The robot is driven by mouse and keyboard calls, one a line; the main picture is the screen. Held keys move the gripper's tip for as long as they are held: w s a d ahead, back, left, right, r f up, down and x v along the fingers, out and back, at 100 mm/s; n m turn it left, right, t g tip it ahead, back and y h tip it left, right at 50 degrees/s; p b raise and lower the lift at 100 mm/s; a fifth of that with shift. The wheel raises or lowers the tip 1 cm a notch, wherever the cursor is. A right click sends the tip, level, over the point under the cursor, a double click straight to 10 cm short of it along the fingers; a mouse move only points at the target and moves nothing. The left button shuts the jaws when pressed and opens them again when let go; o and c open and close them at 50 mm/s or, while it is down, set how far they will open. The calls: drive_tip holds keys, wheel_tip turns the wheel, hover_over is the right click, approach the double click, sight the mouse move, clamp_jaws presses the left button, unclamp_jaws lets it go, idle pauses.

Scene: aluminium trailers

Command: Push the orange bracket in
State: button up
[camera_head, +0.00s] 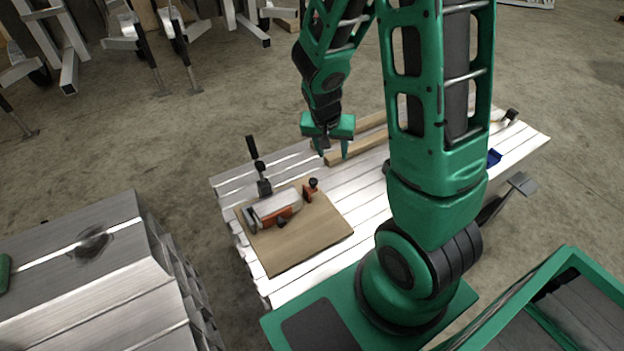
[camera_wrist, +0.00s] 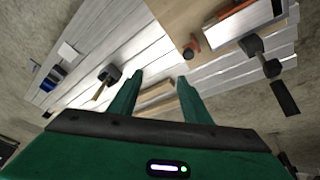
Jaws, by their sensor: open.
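A brown board (camera_head: 310,239) lies on the slatted aluminium table and carries a fixture with a pale metal block (camera_head: 276,203). An orange bracket (camera_head: 281,215) runs along the block's front side, with a small black knob beside it. A second, small orange piece with a black knob (camera_head: 308,192) stands right of the block. In the wrist view the fixture's orange part (camera_wrist: 236,8) and the small orange piece (camera_wrist: 191,51) show at the upper right. My gripper (camera_head: 333,154) is open and empty, above the table and behind and right of the fixture. Its fingers point down.
A black-handled clamp (camera_head: 264,186) stands upright at the board's back left corner. Wooden strips (camera_head: 357,148) lie below and right of my gripper. A blue item (camera_head: 493,156) sits at the table's right end. An aluminium stack (camera_head: 95,265) stands at the left.

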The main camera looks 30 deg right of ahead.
drive_tip(key=t, duration=0.1)
approach(313, 180)
drive_tip(key=x, duration=0.8)
drive_tip(key=shift+s+f, duration=0.1)
drive_tip(key=shift+f, duration=0.05)
